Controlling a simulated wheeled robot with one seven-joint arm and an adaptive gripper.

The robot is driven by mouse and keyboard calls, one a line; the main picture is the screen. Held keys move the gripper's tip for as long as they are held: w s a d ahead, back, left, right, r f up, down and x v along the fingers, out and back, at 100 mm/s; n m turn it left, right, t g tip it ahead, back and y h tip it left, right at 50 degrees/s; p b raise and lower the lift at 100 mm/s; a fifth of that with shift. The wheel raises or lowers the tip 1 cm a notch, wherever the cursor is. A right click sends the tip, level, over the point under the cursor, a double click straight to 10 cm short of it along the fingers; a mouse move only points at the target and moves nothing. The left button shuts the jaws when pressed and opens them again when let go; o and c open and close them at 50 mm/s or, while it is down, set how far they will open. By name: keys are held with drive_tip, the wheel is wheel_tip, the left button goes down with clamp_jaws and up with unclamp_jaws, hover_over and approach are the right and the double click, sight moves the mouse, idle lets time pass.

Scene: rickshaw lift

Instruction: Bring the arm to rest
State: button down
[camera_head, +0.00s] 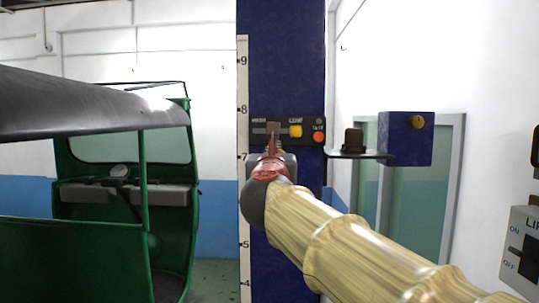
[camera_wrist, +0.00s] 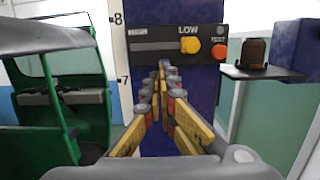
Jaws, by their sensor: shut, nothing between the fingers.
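My arm, with pale yellow ribbed links, reaches up from the lower right in the head view. My gripper (camera_head: 272,142) is at its end, in front of the dark blue column (camera_head: 281,55). In the wrist view my gripper (camera_wrist: 162,72) has its yellow and grey fingers converging to closed tips, with nothing seen between them. The tips appear just below or in front of the black control panel (camera_wrist: 150,47). I cannot tell whether they touch it. The panel carries a yellow knob (camera_wrist: 190,46) by the word LOW and a red button (camera_wrist: 220,51).
A green rickshaw (camera_head: 75,245) with a dark roof stands at the left. A shelf (camera_head: 345,154) with a dark knob-like object (camera_head: 353,140) and a blue box (camera_head: 393,150) juts out at the right. A grey ON/OFF switch box (camera_head: 522,228) is at the far right edge.

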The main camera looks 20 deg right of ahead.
drive_tip(key=a+f+n+g+y, duration=0.2)
drive_tip(key=a+f+n+y, duration=0.85)
drive_tip(key=n, duration=0.85)
drive_tip(key=s+a+f+n+g+b, duration=0.25)
drive_tip(key=s+f+n, duration=0.2)
drive_tip(key=f, duration=0.35)
drive_tip(key=s+a+f+n+g+b, duration=0.1)
drive_tip(key=s+a+f+n+b, duration=0.15)
drive_tip(key=f+n, duration=0.45)
drive_tip(key=s+d+f+n+g+h+b, duration=0.1)
drive_tip(key=s+d+f+n+g+b, duration=0.1)
drive_tip(key=s+d+f+b, duration=0.3)
drive_tip(key=s+d+f+n+g+h+b, duration=0.2)
drive_tip(key=s+f+b, duration=0.6)
drive_tip(key=f, duration=1.7)
drive_tip(key=s+d+f+n+g+h+b, duration=0.1)
drive_tip(key=s+d+f+n+g+b, duration=0.2)
drive_tip(key=s+f, duration=1.1)
drive_tip(key=d+f+n+b, duration=0.1)
drive_tip(key=d+n+b, duration=0.1)
drive_tip(key=d+b, duration=0.2)
drive_tip(key=shift+s+d+f, duration=0.2)
drive_tip(key=shift+d+f, duration=0.15)
drive_tip(key=shift+f, duration=0.05)
